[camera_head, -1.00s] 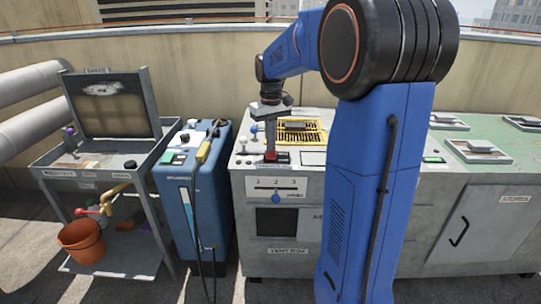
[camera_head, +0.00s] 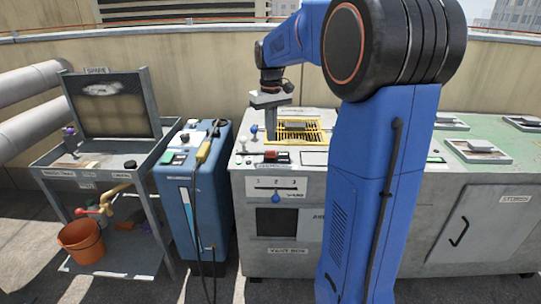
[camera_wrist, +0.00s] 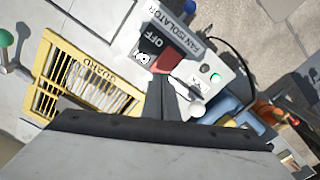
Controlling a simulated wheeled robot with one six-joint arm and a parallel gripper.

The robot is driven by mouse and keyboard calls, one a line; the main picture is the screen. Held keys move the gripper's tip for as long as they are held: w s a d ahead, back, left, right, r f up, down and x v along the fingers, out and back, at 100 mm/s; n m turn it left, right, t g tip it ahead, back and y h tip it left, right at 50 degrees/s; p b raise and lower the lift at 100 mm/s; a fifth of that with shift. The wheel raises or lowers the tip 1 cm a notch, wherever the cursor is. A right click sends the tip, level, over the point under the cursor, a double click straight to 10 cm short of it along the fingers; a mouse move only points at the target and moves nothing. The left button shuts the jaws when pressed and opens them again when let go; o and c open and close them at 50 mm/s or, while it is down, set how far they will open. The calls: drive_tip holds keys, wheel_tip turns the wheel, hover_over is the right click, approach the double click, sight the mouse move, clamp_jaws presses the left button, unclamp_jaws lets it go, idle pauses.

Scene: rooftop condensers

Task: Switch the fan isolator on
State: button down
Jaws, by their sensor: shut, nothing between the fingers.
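The fan isolator (camera_wrist: 143,57) is a small box with red and dark parts, seen in the wrist view beside its "FAN ISOLATOR" label. The word "OFF" shows on its dark part. In the head view the isolator (camera_head: 277,156) sits at the front edge of the grey cabinet top. My gripper (camera_head: 271,138) is shut and empty, pointing down just above and behind the isolator. In the wrist view the shut fingers (camera_wrist: 160,84) overlap the isolator's lower edge and hide part of it. Contact cannot be told there.
A yellow guard grille (camera_head: 299,131) lies behind the isolator. Upright knobs (camera_head: 254,129) stand to its left. A blue machine (camera_head: 192,192) with a hose stands left of the cabinet. A slider panel (camera_head: 277,188) is on the cabinet front.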

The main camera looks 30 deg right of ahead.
wheel_tip(320, 180, up, 3)
drive_tip(key=shift+f, duration=0.1)
idle(0.3)
idle(0.4)
drive_tip(key=s+a+t, duration=0.2)
drive_tip(key=s+a, duration=0.8)
drive_tip(key=s, duration=0.5)
drive_tip(key=s+a+f+t, duration=0.1)
drive_tip(key=s+a+f, duration=0.2)
drive_tip(key=s, duration=0.4)
drive_tip(key=s+a+f+t, duration=0.1)
drive_tip(key=s+a+f, duration=0.1)
drive_tip(key=s+f, duration=0.4)
drive_tip(key=shift+s+a+f+n+t, duration=0.3)
drive_tip(key=shift+s+a+n+t, duration=0.1)
drive_tip(key=shift+s, duration=0.7)
